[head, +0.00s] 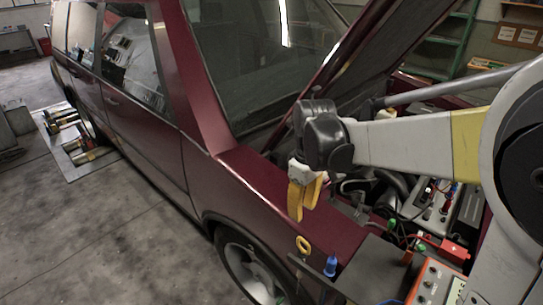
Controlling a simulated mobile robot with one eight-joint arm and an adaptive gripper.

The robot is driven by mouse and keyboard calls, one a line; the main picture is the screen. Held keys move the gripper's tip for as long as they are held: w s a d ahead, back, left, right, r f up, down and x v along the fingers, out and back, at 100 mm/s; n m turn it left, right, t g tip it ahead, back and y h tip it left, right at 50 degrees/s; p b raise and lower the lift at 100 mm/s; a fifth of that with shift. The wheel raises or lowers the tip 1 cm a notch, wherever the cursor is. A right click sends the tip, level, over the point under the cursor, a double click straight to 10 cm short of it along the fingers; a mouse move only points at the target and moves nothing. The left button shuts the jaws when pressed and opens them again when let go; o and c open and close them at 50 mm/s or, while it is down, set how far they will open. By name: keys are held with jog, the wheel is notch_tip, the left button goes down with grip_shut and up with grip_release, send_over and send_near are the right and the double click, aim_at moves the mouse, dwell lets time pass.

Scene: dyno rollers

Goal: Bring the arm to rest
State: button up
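My arm (410,140) reaches from the right side of the picture leftward over the open engine bay of a dark red car. My gripper (304,212) hangs at its end with its yellow fingers pointing down, above the car's front fender (290,205). The two fingers sit close together in this view, one partly in front of the other, so the gap between them is unclear. I see nothing held in them.
The raised hood (375,50) stands close behind my arm. The engine bay (400,200) holds hoses and a red box (454,250). Open floor (90,240) lies left.

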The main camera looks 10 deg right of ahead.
jog(key=s+r+m+t, duration=0.2)
jog(key=s+m+t, duration=0.1)
jog(key=s, duration=0.3)
jog(key=s+r+m+t+b, duration=0.1)
jog(key=s+m+t, duration=0.3)
jog(key=s, duration=0.3)
jog(key=shift+a+r, duration=0.2)
jog(key=shift+r, duration=0.15)
